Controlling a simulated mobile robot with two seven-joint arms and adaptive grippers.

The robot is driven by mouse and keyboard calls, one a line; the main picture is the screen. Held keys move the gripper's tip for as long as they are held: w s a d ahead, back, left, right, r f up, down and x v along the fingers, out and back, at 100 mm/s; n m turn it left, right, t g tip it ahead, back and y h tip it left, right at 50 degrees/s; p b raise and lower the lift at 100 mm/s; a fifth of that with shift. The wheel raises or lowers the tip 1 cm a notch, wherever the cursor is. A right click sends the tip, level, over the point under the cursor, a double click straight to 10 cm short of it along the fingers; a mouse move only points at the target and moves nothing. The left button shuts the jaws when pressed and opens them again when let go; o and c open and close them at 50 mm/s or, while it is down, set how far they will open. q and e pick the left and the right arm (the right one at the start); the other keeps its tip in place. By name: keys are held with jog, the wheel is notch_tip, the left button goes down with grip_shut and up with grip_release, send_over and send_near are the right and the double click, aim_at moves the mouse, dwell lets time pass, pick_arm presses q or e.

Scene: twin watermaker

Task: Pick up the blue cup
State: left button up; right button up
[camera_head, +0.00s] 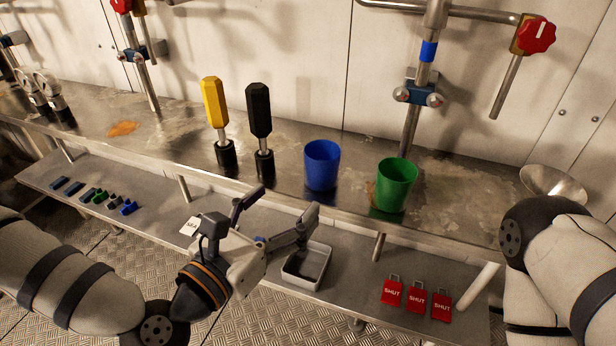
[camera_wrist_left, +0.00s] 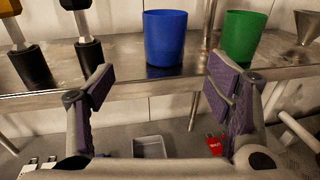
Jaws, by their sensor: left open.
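The blue cup (camera_head: 322,167) stands upright on the upper metal shelf, left of the green cup (camera_head: 396,186). In the left wrist view the blue cup (camera_wrist_left: 165,38) is ahead, between and above my two open fingers. My left gripper (camera_head: 279,208) is open and empty, in front of the shelf and below and nearer than the blue cup. It also shows in the left wrist view (camera_wrist_left: 161,88), with both purple pads apart. My right arm shows at the right edge, but its gripper is out of view.
Yellow (camera_head: 214,103) and black (camera_head: 259,112) handled tools stand left of the blue cup. A funnel (camera_head: 552,182) is at the right. The lower shelf holds a grey tray (camera_head: 287,279), red SHUT tags (camera_head: 416,298) and small blue and green pieces. Pipes with red valve knobs rise behind.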

aim_at(313, 179)
pick_arm(q)
jog(key=x, duration=0.9)
jog(key=shift+d+r+p, duration=0.1)
jog(key=shift+d+p, duration=0.25)
jog(key=shift+s, duration=0.15)
jog(key=c, duration=1.3)
